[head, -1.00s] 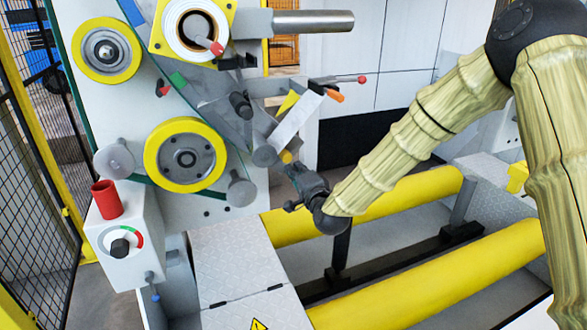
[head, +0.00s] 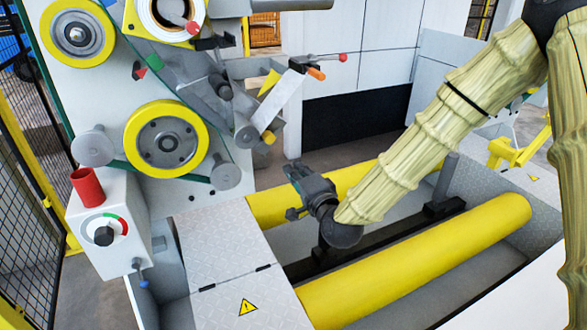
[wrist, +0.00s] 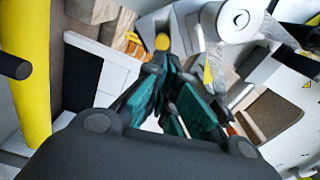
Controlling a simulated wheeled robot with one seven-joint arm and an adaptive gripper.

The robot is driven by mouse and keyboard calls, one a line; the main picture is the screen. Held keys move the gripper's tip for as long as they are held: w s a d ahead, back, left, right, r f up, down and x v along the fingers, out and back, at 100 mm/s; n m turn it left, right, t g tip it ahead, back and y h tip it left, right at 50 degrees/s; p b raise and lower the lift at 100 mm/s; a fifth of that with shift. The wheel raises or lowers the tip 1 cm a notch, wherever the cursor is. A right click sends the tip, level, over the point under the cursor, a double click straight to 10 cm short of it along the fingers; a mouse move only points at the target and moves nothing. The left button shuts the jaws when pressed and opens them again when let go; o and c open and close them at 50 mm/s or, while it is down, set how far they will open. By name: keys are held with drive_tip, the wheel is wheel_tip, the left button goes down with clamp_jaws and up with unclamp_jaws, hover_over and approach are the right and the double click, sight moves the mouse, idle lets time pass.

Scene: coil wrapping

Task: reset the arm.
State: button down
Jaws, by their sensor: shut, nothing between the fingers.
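My gripper (head: 291,192) hangs in front of the wrapping machine, above the yellow rollers' pit, at the end of my cloth-sleeved arm (head: 430,130). Its fingers are shut with nothing held. In the wrist view the dark green finger pads (wrist: 168,98) show close together, with the machine beyond them. The gripper is apart from the film strip (head: 282,100) and the small grey roller (head: 247,135), which are up and to its left in the head view.
Two yellow rollers (head: 420,260) lie across the pit. A control box (head: 108,236) with a red cylinder (head: 85,187) stands at left, by a mesh fence (head: 25,230). A grey plate with a warning label (head: 220,255) lies at front. A yellow-rimmed wheel (head: 166,139) is on the machine.

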drive_tip(key=shift+f, duration=0.1)
drive_tip(key=s+d+f+n+g+h+p, duration=0.1)
drive_tip(key=s+d+f+n+g, duration=0.15)
drive_tip(key=s+f, duration=0.45)
drive_tip(key=s+d+f+n+g+h+p, duration=0.1)
drive_tip(key=s+d+f+g, duration=0.15)
drive_tip(key=f, duration=0.85)
drive_tip(key=s+d+f+n+g+h+p, duration=0.1)
drive_tip(key=s+d+f+n+g, duration=0.15)
drive_tip(key=s+f, duration=0.45)
drive_tip(key=s+d+f+n+g+h+p, duration=0.1)
drive_tip(key=s+d+f+g, duration=0.2)
drive_tip(key=s, duration=0.6)
drive_tip(key=s+d+f+n+g+h+p, duration=0.1)
drive_tip(key=s+d+f+n+g, duration=0.1)
drive_tip(key=s+f, duration=0.4)
drive_tip(key=s+d+f+n+g+h+p, duration=0.1)
drive_tip(key=s+d+f+g, duration=0.3)
drive_tip(key=s, duration=0.9)
drive_tip(key=shift+d+f+n+h+p, duration=0.15)
drive_tip(key=shift+d+n+h+p, duration=0.3)
drive_tip(key=shift+d, duration=0.8)
drive_tip(key=shift+s, duration=0.1)
